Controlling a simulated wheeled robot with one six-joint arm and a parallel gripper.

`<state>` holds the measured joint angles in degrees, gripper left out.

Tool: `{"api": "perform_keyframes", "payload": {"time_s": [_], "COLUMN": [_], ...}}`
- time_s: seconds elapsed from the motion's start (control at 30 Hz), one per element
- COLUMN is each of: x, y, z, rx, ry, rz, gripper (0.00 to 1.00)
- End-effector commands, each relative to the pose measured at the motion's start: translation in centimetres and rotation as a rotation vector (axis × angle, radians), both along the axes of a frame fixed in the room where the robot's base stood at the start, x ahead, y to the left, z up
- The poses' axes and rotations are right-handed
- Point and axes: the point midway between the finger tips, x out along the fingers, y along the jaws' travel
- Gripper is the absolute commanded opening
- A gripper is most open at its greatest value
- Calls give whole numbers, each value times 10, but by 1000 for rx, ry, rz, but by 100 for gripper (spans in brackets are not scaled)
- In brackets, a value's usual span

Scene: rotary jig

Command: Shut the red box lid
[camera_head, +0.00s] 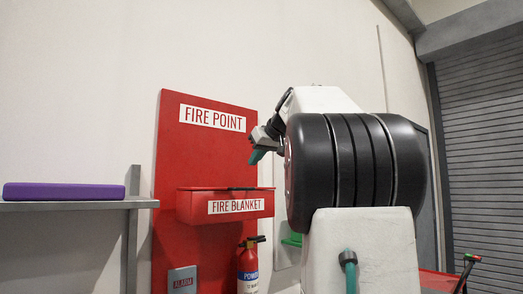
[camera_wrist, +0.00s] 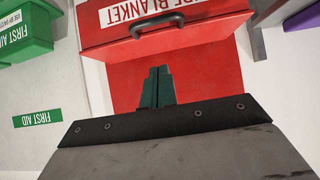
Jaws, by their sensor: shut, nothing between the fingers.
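The red box (camera_head: 192,208), labelled FIRE BLANKET, is fixed to a red board in the head view. Its lid (camera_wrist: 190,38) shows in the wrist view as a flat red surface with a dark handle (camera_wrist: 157,24) at its front edge. In the head view the lid is seen nearly edge-on and looks level along the box top; I cannot tell whether a thin gap is left. My gripper (camera_head: 255,157) is above the box, apart from it, with teal fingers pointing down. In the wrist view the fingers (camera_wrist: 159,72) are together and empty.
A red FIRE POINT board (camera_head: 205,150) stands behind the box. A fire extinguisher (camera_head: 248,268) and an alarm box (camera_head: 183,280) are below. A shelf (camera_head: 80,206) with a purple slab (camera_head: 64,192) is left.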

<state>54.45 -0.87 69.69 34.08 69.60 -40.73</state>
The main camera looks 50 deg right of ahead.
Motion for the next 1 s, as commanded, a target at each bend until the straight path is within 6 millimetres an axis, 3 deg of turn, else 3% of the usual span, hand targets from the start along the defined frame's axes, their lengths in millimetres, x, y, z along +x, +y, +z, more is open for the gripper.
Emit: {"api": "perform_keyframes", "payload": {"time_s": [0.13, 0.4, 0.83, 1.0], "x": [23, 25, 25, 24], "y": [-5, -6, -6, -6], "z": [-20, -51, -56, -73], "rx": [2, 1, 1, 3], "ry": [2, 1, 0, 1], "rz": [2, -1, -1, -1], "gripper": [0, 0, 0, 0]}}
